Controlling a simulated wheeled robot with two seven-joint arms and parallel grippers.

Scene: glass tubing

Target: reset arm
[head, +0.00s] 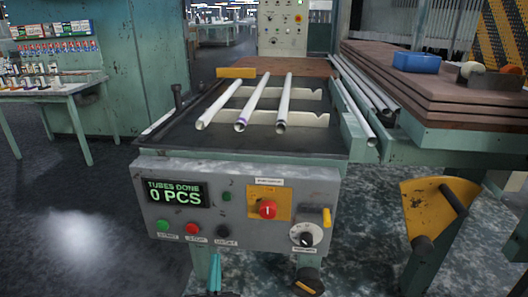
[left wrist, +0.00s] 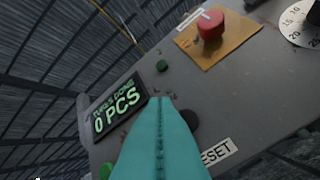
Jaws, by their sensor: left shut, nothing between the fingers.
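My left gripper (head: 214,276) shows at the bottom of the head view, low in front of the control panel (head: 250,185). In the left wrist view its teal fingers (left wrist: 160,112) are pressed together and empty. They point up the grey panel and partly hide a dark button next to the RESET label (left wrist: 218,152). I cannot tell whether they touch the panel. The display (head: 176,194) reads "TUBES DONE 0 PCS". Green (head: 162,226), red (head: 193,229) and dark (head: 222,231) buttons sit in a row below it. My right gripper is not in view.
Three glass tubes (head: 219,104) lie on notched rests above the machine bed. A red stop knob (head: 267,209) and a dial (head: 306,235) are on the panel's right. Stacked brown boards (head: 440,85) stand at right, a workbench (head: 50,92) at left. Floor is clear at lower left.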

